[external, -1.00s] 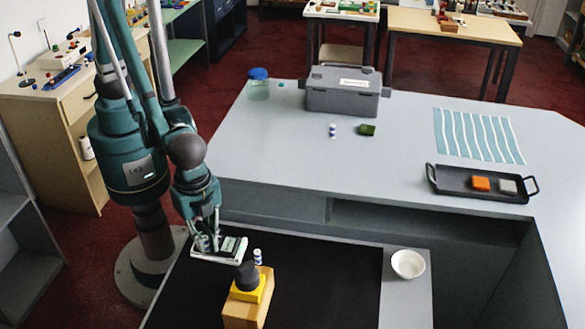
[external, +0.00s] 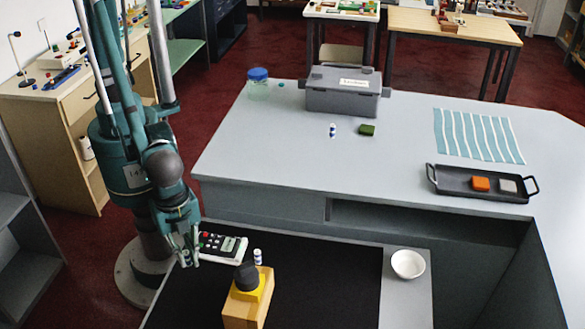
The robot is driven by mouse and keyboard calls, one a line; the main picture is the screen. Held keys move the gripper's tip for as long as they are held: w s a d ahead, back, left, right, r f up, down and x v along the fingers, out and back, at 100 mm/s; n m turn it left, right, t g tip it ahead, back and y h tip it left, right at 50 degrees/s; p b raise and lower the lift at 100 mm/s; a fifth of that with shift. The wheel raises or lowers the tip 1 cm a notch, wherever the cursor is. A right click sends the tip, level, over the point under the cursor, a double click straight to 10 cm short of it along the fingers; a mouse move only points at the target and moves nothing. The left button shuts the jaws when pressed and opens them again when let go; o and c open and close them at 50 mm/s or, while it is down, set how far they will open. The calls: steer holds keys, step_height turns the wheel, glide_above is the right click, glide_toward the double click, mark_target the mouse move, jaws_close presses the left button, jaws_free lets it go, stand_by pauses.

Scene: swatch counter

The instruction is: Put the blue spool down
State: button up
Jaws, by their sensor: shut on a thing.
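My gripper (external: 189,258) points down at the left edge of the black mat, just left of the calculator-like device. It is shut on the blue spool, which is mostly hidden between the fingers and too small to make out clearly. I cannot tell whether the spool touches the surface below. A small white and blue cylinder (external: 258,256) stands upright on the mat to the right of the device. A similar one (external: 333,130) stands on the grey counter.
The device (external: 222,246) lies beside my gripper. The mat's right half (external: 330,285) is clear.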

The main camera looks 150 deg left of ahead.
mark_target(189, 264)
steer(key=shift+f+b, duration=0.3)
steer(key=shift+f, duration=2.4)
steer(key=shift+f, duration=1.9)
steer(key=shift+f+b, duration=0.1)
steer(key=shift+b, duration=0.25)
steer(key=shift+o, duration=1.2)
steer(key=shift+f, duration=0.1)
steer(key=o, duration=0.4)
steer(key=shift+r, duration=0.2)
steer(key=shift+a+r+p, duration=0.1)
steer(key=shift+r+p, duration=0.7)
steer(key=shift+r, duration=5.25)
